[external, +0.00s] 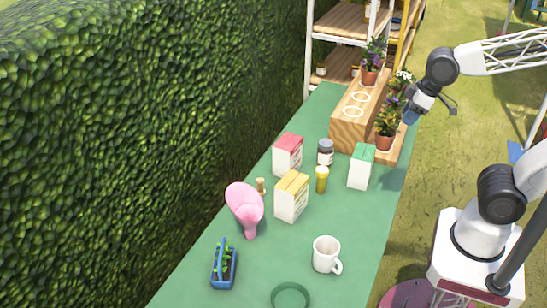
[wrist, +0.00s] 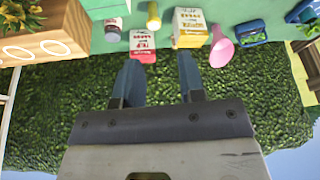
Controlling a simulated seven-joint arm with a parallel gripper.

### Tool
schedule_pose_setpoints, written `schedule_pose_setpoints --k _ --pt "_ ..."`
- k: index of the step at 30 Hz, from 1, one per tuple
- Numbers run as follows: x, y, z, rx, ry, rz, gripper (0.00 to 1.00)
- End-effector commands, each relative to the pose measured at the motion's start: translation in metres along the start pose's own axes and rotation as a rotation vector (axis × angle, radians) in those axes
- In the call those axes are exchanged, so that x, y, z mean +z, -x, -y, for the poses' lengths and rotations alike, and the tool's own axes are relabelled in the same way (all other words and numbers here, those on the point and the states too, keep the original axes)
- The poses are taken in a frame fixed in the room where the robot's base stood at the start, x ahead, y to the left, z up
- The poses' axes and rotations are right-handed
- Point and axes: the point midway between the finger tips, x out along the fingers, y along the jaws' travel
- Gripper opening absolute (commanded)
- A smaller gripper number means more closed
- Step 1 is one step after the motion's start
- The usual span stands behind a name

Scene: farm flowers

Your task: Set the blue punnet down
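The blue punnet (external: 223,270) holds small green seedlings and has a blue handle arching over it. It stands upright on the green table near its left edge, toward the front of the external view. It also shows in the wrist view (wrist: 252,41) at the upper right. My gripper (external: 409,117) is high at the far right side of the table, near the potted plants and well away from the punnet. In the wrist view its two fingers (wrist: 160,78) are spread apart with nothing between them.
A wooden pot holder (external: 346,130) is at the far end. A green ring (external: 275,292) lies at the front.

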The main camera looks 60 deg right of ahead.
Motion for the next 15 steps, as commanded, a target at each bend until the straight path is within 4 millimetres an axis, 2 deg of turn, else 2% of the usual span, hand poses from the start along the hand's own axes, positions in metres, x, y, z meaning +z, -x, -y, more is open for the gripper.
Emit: schedule_pose_setpoints --k 1,3,6,10,15 --pt "0.017 0.006 -0.008 0.02 -0.041 0.026 0.37" --pt "0.036 0.011 -0.015 0.043 -0.089 0.064 0.37" --pt "0.054 0.016 -0.022 0.069 -0.137 0.098 0.37" --pt "0.065 0.018 -0.026 0.084 -0.165 0.119 0.37" --pt "0.066 0.018 -0.026 0.085 -0.167 0.121 0.37"
